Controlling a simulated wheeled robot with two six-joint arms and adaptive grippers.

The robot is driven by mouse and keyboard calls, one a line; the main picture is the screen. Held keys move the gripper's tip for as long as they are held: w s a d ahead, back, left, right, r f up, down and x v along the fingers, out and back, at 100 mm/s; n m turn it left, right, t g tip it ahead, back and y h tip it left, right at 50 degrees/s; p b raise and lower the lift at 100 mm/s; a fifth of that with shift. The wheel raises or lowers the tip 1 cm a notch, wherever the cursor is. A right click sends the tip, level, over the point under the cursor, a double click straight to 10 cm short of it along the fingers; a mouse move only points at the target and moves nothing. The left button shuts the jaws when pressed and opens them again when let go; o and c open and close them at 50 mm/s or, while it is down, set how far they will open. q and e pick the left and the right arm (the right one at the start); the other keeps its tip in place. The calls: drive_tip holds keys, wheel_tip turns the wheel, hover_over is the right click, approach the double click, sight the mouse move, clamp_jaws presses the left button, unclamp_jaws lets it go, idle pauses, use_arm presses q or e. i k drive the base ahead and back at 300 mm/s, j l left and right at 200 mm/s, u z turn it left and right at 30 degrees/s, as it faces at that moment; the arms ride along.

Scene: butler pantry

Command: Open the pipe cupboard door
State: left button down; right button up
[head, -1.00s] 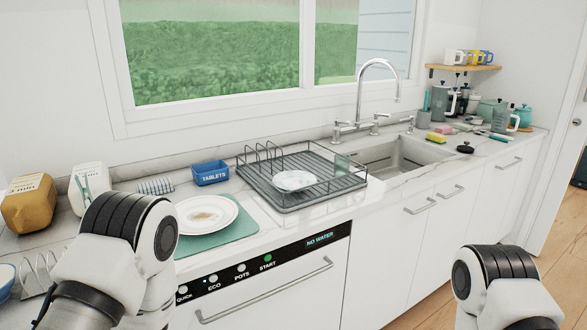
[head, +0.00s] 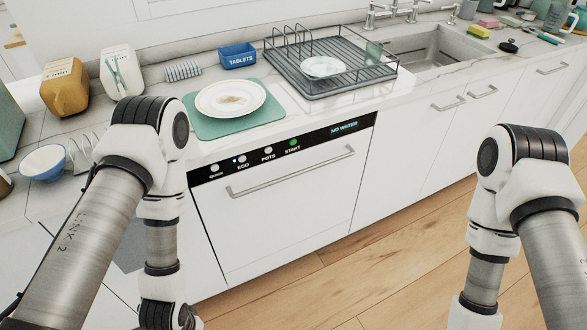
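White cupboard fronts (head: 415,150) stand below the sink, right of the dishwasher, in the head view. They look closed. Two bar handles sit near their top edges, a left handle (head: 448,104) and a right handle (head: 483,92). No label shows which front is the pipe cupboard. My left arm comes down in front of the counter at the left, and my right arm hangs at the right, in front of the cupboard row. Both arms run out of the bottom of the picture, so neither gripper shows.
The dishwasher (head: 285,210) is closed, with a long bar handle. The counter above holds a plate (head: 231,98) on a green mat, a dish rack (head: 330,70), a blue tablets box (head: 238,57) and the sink (head: 435,48). The wooden floor (head: 400,265) before the cupboards looks clear.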

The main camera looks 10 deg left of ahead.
sight(406, 138)
drive_tip(key=i+l+z, duration=0.2)
drive_tip(key=z, duration=0.2)
drive_tip(key=i+z, duration=0.8)
